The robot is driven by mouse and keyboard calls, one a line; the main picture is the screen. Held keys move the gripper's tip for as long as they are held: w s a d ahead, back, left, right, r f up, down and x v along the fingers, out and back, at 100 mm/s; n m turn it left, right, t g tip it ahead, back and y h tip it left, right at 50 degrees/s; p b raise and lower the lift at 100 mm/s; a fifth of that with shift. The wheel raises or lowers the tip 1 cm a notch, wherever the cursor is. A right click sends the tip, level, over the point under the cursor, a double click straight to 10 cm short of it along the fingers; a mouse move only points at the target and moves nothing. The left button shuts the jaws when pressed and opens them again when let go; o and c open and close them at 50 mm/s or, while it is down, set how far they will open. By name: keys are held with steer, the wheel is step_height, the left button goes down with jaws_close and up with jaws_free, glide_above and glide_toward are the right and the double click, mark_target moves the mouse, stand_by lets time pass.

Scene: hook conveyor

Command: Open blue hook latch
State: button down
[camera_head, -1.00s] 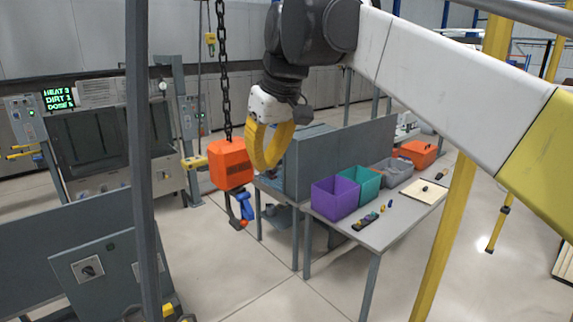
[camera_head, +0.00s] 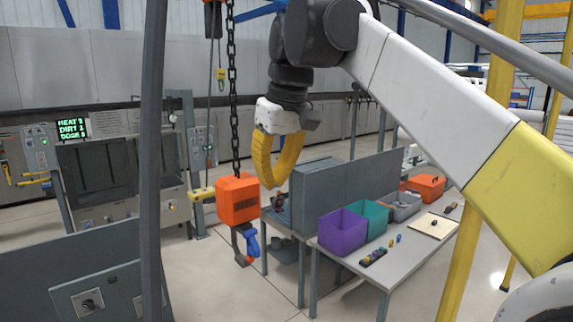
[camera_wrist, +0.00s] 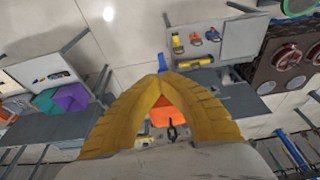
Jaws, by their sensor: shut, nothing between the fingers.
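The blue hook latch (camera_head: 252,243) sits on the hook below the orange hoist block (camera_head: 238,199), which hangs from a black chain (camera_head: 233,95). My gripper (camera_head: 277,184) has yellow fingers, is shut and empty, and is just right of and above the hoist block in the head view. In the wrist view my gripper (camera_wrist: 159,77) shows its fingertips meeting. A blue tip of the latch (camera_wrist: 161,62) shows just beyond the fingertips, and part of the orange block (camera_wrist: 160,112) shows between the fingers. The rest of the hook is hidden there by the fingers.
A grey table (camera_head: 375,267) with purple (camera_head: 342,232), teal and grey bins stands right of the hoist. A grey panel stands behind the bins. A dark post (camera_head: 152,150) rises at left. A yellow pendant (camera_head: 203,193) hangs beside the block. Open floor lies below the hook.

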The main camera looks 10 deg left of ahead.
steer(key=shift+v, duration=1.6)
steer(key=shift+w+a, duration=0.1)
steer(key=shift+a, duration=0.05)
steer(key=c, duration=1.3)
jaws_free()
steer(key=shift+c, duration=0.2)
